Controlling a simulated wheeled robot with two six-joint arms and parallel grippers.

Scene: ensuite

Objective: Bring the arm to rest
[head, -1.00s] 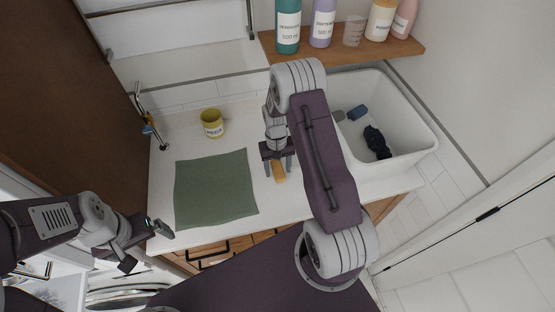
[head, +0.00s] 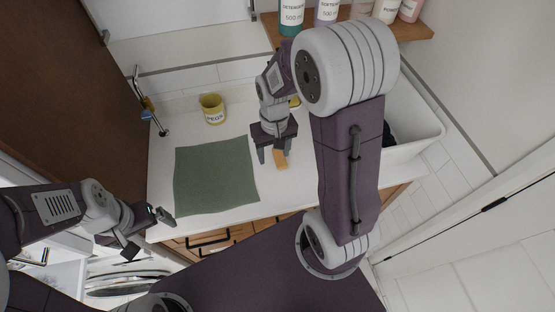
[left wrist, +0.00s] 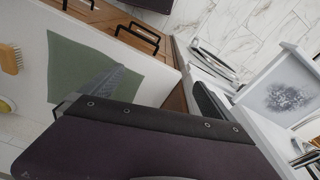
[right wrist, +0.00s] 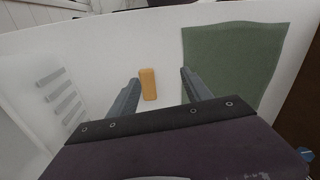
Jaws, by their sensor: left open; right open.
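My right gripper (head: 274,157) is open above the white counter (head: 163,170), close to a small tan wooden brush (head: 281,161). In the right wrist view the brush (right wrist: 148,84) lies on the counter between the lines of the two open fingers (right wrist: 158,82), and nothing is gripped. My left gripper (head: 148,232) is open and empty at the counter's front left edge, near the corner of the green cloth (head: 215,175). The left wrist view shows its fingers (left wrist: 158,92) over the counter edge, with the brush (left wrist: 10,59) at far left.
A yellow pegs cup (head: 212,108) stands behind the cloth. A white basin (head: 420,140) at right is mostly hidden by my right arm. Bottles stand on a wooden shelf (head: 410,27) above. A tap-like metal fixture (head: 150,108) is at back left. Drawers with dark handles (head: 208,238) are below.

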